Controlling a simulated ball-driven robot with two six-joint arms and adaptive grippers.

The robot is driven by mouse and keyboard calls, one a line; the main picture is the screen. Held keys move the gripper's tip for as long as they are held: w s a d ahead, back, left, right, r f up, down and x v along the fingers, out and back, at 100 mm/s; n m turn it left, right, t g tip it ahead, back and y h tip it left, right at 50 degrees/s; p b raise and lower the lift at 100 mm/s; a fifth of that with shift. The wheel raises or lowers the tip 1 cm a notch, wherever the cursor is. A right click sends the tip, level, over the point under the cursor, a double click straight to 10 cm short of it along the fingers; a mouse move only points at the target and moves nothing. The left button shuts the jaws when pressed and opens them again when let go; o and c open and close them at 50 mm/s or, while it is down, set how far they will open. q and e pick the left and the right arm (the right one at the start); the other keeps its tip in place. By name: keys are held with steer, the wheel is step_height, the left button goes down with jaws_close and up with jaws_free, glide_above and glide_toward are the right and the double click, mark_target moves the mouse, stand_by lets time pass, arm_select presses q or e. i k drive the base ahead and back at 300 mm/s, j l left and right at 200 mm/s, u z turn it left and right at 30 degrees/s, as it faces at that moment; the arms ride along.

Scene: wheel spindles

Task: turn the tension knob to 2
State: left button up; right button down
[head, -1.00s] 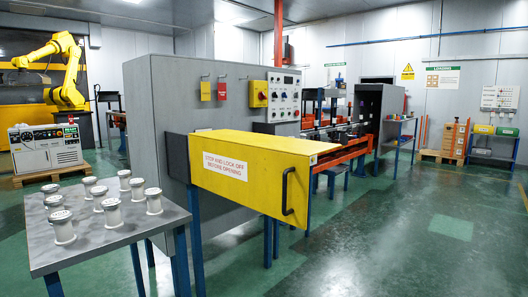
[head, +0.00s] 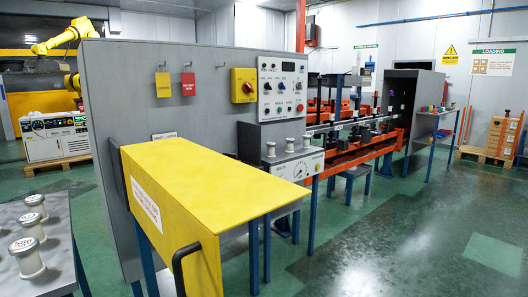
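The control panel (head: 283,104) is on the right end of the grey machine cabinet, with a dark display, small knobs and colored buttons. Below it, a white unit (head: 283,174) carries a round dial (head: 300,169) with a needle and has white spools on its top. The tension knob cannot be singled out; labels and numbers are too small to read. Neither gripper is in view.
A yellow guard box (head: 195,172) with a black handle juts toward me, in front of the cabinet (head: 130,90). A grey table (head: 62,225) with white spools is at the left. A yellow switch box (head: 244,85) is beside the panel. Green floor at the right is open.

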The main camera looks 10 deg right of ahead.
mark_target(232, 156)
steer(key=i+l+z, duration=0.1)
steer(key=i+l+u, duration=0.1)
steer(key=u, duration=0.85)
steer(key=l+u, duration=0.45)
steer(key=l, duration=0.15)
steer(key=l+u, duration=0.5)
steer(key=k+l+u, duration=0.1)
steer(key=l+u, duration=0.35)
steer(key=l, duration=0.2)
